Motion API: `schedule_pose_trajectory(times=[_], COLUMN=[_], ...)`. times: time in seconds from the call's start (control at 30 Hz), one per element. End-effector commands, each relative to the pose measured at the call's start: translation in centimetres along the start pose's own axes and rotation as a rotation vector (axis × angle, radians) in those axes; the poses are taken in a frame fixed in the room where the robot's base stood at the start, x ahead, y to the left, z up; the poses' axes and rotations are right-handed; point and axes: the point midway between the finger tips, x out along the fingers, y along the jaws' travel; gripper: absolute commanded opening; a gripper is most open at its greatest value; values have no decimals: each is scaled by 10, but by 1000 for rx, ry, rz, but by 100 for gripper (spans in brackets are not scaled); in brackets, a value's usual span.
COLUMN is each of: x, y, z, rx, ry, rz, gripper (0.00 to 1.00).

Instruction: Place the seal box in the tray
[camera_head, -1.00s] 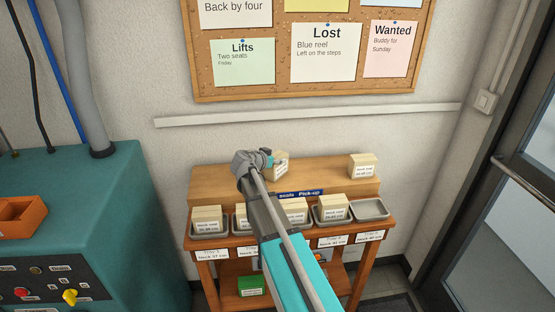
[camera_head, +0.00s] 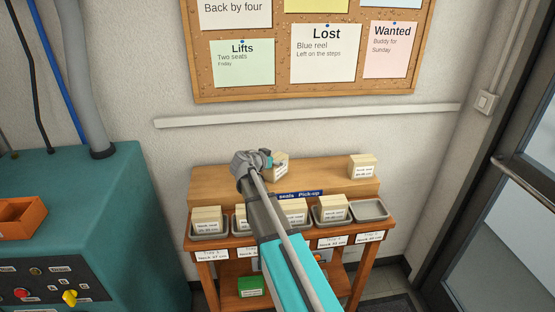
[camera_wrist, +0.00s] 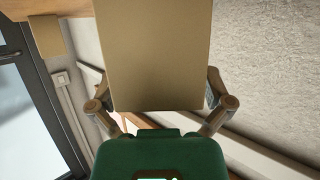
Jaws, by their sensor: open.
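A pale seal box (camera_head: 281,166) with a white label stands at the middle of the raised wooden shelf, partly hidden by my gripper (camera_head: 266,161). In the wrist view the plain face of this box (camera_wrist: 155,50) fills the middle, between the two fingers of my open gripper (camera_wrist: 158,92). I cannot tell whether the fingers touch it. A second seal box (camera_head: 362,167) stands alone at the shelf's right end. An empty grey tray (camera_head: 371,210) sits at the right end of the lower row. The other trays hold similar boxes, partly hidden by my arm.
The wooden stand (camera_head: 220,178) is against the wall, with labels along its front. A filled tray (camera_head: 331,220) is just left of the empty one. A green box (camera_head: 250,286) lies on the bottom shelf. A teal machine (camera_head: 85,210) stands left and a door (camera_head: 505,210) right.

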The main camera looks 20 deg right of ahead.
Motion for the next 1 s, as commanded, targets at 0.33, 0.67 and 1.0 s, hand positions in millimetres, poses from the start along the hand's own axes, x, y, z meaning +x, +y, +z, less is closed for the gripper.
schedule_pose_trajectory(times=[0.33, 0.67, 1.0], x=[-50, -100, -118], y=[1, 0, 0], z=[-2, -2, 0], rx=[-1, -1, -1], ry=[1, 0, 0], rz=[-3, -3, -1], gripper=[100, 100, 100])
